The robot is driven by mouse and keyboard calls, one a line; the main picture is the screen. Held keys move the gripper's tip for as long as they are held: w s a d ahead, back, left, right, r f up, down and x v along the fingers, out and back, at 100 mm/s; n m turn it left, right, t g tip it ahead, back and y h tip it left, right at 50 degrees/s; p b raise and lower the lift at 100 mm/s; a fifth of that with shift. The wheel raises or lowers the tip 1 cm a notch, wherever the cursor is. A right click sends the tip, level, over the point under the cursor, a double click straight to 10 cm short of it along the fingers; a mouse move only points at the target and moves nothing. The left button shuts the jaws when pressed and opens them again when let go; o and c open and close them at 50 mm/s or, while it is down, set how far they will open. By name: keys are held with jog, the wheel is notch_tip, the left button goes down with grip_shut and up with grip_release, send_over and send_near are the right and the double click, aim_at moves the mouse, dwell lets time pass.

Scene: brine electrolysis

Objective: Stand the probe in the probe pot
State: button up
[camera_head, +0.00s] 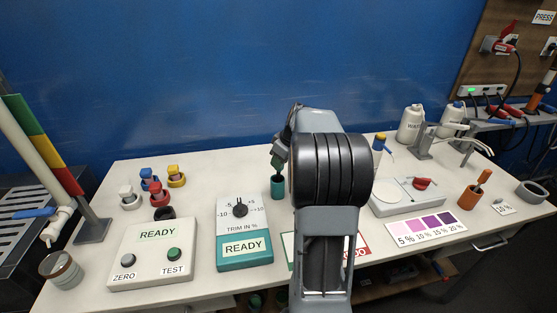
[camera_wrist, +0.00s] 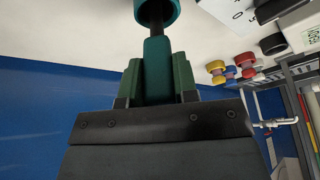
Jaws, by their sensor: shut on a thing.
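The probe (camera_wrist: 157,68) has a teal handle and a dark, thin shaft. My gripper (camera_wrist: 158,75) is shut on the handle, with a green finger on each side. The teal probe pot (camera_wrist: 171,12) is at the top of the wrist view, and the shaft runs to its round opening. How deep the shaft sits in it is hidden. In the head view the probe pot (camera_head: 277,187) stands on the table behind the trim box, with my gripper (camera_head: 279,158) just above it. My arm covers much of this area.
A trim box (camera_head: 244,250) and a READY box (camera_head: 150,255) stand in front. Coloured plugs (camera_head: 160,200) are at left. A white device (camera_head: 400,198), a colour card (camera_head: 427,229) and an orange pot with a stick (camera_head: 470,197) are at right. White bottles (camera_head: 411,125) stand behind.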

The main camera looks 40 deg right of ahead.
jog(key=o, duration=1)
jog(key=shift+r, duration=0.1)
jog(key=v, duration=1.3)
jog(key=shift+s+r, duration=0.25)
